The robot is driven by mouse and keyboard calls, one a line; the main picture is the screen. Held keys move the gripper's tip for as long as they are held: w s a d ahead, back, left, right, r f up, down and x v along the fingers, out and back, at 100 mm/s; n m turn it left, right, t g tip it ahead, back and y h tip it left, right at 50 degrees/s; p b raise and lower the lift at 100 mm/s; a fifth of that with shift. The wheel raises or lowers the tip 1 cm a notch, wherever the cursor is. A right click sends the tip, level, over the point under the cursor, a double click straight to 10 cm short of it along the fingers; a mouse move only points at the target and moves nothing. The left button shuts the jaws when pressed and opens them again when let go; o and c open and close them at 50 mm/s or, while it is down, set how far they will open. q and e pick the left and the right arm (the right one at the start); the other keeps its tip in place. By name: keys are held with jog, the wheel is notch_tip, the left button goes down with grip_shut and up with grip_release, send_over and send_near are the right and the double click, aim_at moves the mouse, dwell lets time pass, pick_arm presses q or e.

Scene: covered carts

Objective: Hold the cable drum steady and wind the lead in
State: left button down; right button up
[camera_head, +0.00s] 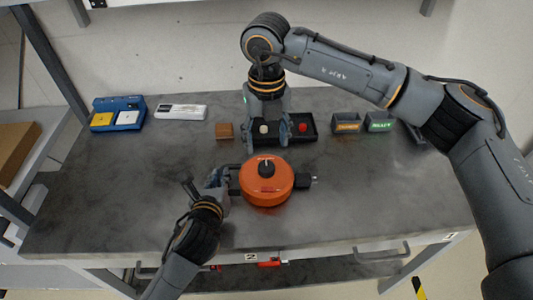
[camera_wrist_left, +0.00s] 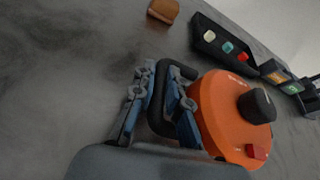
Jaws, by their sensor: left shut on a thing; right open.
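The orange cable drum (camera_head: 266,186) stands on the grey bench top, with a dark knob (camera_head: 266,168) on its upper face. My right gripper (camera_head: 283,134) is open, pointing down over the black tray behind the drum, apart from the drum. No loose lead is clearly visible.
The black tray (camera_head: 311,138) holds white, teal and red pieces; the teal one shows in the wrist view. A brown block (camera_head: 225,131), blue box (camera_head: 132,104), white device (camera_head: 181,112) and small dark bins (camera_head: 346,127) stand along the back. The bench's front sides are clear.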

notch_tip(320, 180, up, 4)
dwell(0.5)
pick_arm(q)
jog(key=c, duration=1.3)
grip_release()
jog(key=shift+o, duration=0.2)
jog(key=shift+s, duration=0.1)
